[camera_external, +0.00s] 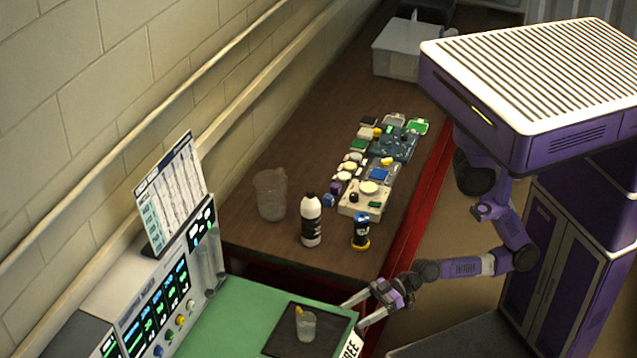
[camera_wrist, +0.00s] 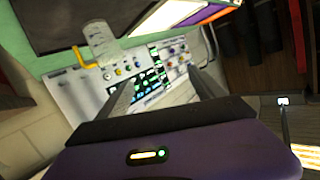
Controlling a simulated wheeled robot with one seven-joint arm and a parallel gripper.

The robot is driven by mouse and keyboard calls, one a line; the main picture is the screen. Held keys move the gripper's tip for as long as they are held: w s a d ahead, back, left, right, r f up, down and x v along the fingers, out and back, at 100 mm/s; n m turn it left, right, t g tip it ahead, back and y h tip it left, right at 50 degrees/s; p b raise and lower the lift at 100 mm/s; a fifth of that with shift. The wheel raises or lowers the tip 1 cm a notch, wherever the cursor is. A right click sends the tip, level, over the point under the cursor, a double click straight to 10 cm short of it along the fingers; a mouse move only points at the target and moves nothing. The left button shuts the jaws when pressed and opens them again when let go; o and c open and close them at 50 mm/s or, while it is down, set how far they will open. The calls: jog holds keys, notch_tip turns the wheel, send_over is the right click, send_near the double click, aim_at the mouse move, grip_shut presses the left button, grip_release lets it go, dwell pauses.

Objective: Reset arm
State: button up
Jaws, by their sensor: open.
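My gripper (camera_external: 351,315) is at the right edge of the green surface (camera_external: 229,318) in the external view. Its two fingers are spread apart, with nothing visible between them, and point left toward the dark mat (camera_external: 279,337). A clear cup (camera_external: 306,327) with an orange-yellow piece at its rim stands upright on that mat, apart from the fingers. In the wrist view, the gripper (camera_wrist: 162,84) shows its fingers apart. The cup (camera_wrist: 100,38) and the control panel (camera_wrist: 135,75) show beyond them.
A panel (camera_external: 165,310) with lit displays and a propped chart (camera_external: 172,195) stand at left. The brown table (camera_external: 262,234) behind holds a clear beaker (camera_external: 270,196), a white bottle (camera_external: 311,222), a dark bottle (camera_external: 361,231), several small devices and a white box (camera_external: 398,50).

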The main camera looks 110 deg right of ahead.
jog(key=s+d, duration=0.3)
jog(key=s, duration=0.8)
jog(key=s+d+r+h, duration=0.1)
jog(key=s+d, duration=0.2)
jog(key=s, duration=0.8)
jog(key=shift+s+d+n+g+h+b, duration=0.25)
jog(key=shift+s+n+g+h+b, duration=0.05)
jog(key=shift+n+b, duration=0.15)
